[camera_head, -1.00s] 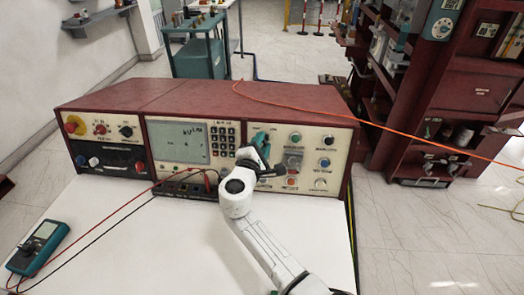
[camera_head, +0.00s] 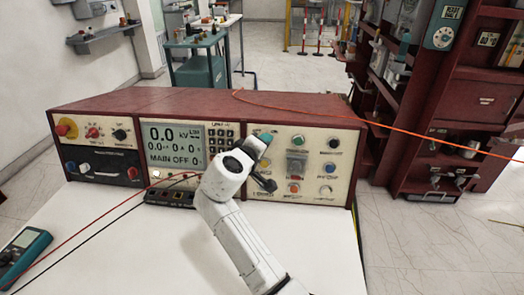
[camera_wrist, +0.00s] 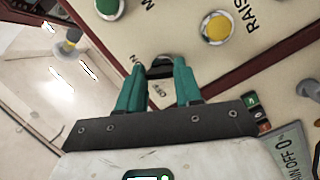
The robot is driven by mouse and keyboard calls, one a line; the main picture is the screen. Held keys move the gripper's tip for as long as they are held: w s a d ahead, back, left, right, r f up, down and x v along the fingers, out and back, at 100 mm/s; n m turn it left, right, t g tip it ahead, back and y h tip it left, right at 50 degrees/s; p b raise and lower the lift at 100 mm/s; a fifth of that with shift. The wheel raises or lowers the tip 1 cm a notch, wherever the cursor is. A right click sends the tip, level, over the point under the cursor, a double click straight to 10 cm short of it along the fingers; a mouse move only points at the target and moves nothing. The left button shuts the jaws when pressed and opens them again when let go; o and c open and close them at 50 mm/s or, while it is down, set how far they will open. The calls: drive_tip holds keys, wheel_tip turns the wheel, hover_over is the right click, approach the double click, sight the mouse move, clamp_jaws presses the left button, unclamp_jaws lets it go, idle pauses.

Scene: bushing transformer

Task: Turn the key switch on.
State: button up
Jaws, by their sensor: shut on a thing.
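The key switch (camera_wrist: 160,68) is a dark knob on the cream front panel, seen in the wrist view with small lettering beside it. My gripper (camera_wrist: 163,75) has its two teal fingers on either side of the key and is shut on it. In the head view my gripper (camera_head: 264,138) is at the panel, right of the display, and my wrist hides the key there. The display (camera_head: 175,145) is lit and reads 0.0 kV and MAIN OFF. The key's exact angle is hard to tell.
The red console (camera_head: 200,103) stands on a white table (camera_head: 110,225). Buttons and a yellow knob (camera_wrist: 216,28) are close to my fingers. A multimeter (camera_head: 22,255) lies at the left with red and black leads. An orange cable (camera_head: 400,132) crosses over the console's right side.

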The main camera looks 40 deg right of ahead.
drive_tip(key=shift+f+m+y+b, duration=0.1)
drive_tip(key=shift+m+y+b, duration=0.45)
drive_tip(key=shift+m, duration=0.95)
drive_tip(key=o, duration=1)
drive_tip(key=shift+o, duration=0.2)
drive_tip(key=shift+a, duration=0.1)
drive_tip(key=v, duration=1)
drive_tip(key=shift+s+a, duration=0.15)
drive_tip(key=shift+a, duration=0.1)
